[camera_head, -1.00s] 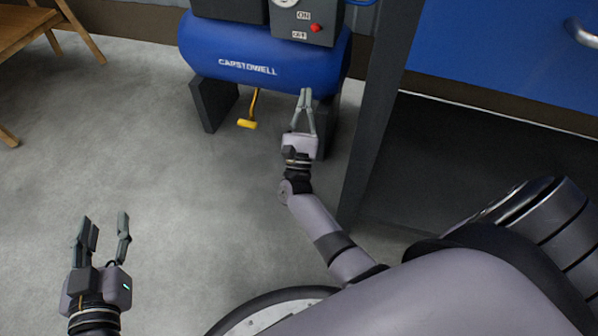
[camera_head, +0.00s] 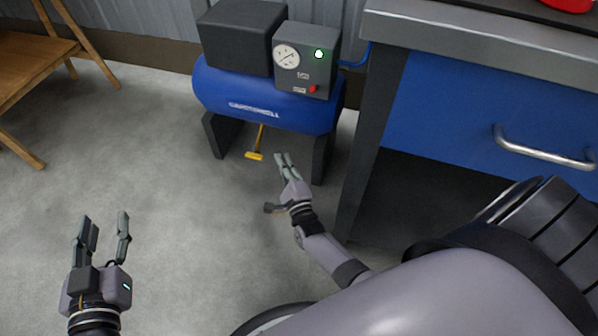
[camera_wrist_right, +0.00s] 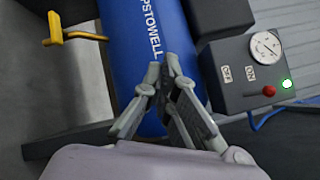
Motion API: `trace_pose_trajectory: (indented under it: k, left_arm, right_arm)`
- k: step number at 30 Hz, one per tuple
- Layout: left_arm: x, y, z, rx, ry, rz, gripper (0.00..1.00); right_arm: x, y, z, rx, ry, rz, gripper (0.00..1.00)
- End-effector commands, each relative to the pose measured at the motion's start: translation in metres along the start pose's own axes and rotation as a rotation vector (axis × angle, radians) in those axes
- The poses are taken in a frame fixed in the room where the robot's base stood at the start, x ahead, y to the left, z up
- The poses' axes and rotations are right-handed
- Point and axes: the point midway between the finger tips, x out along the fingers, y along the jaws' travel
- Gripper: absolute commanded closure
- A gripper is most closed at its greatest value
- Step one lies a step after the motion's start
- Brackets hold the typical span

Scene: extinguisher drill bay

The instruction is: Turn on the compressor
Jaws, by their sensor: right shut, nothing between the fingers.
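The blue compressor (camera_head: 265,100) stands on the floor near the back wall, with a dark control box (camera_head: 309,60) on its right end. The box carries a white gauge (camera_head: 286,57), a lit green lamp (camera_head: 319,54) and a red switch knob (camera_head: 312,88) beside ON and OFF labels. The box, with its knob (camera_wrist_right: 269,90), also shows in the right wrist view. My right gripper (camera_head: 284,157) is shut and empty, in front of and below the tank and apart from the knob. My left gripper (camera_head: 105,225) is open and empty, far to the left.
A yellow-ended lever (camera_head: 255,155) hangs under the tank. A blue workbench (camera_head: 440,115) with a metal handle and dark legs stands close on the right. A wooden piece of furniture (camera_head: 30,60) is at upper left. The floor (camera_head: 150,170) between is clear.

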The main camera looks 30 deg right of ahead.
Motion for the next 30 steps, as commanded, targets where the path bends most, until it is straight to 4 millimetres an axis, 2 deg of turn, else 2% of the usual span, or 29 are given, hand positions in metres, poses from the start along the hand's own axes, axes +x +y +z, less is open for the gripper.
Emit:
trace_pose_trajectory:
  k: [1, 14, 30]
  left_arm:
    - [-0.002, 0.0, -0.017, 0.0, 0.0, 0.0, 0.6]
    - [-0.012, -0.001, -0.087, 0.0, 0.0, 0.0, 0.6]
    - [-0.024, -0.001, -0.17, 0.0, 0.0, 0.0, 0.6]
  right_arm:
    - [-0.004, -0.004, 0.004, -0.044, 0.0, 0.036, 1.0]
    - [-0.055, 0.019, 0.009, -0.444, -0.056, 0.339, 1.0]
    - [-0.147, 0.03, 0.005, -0.913, -0.246, 0.696, 1.0]
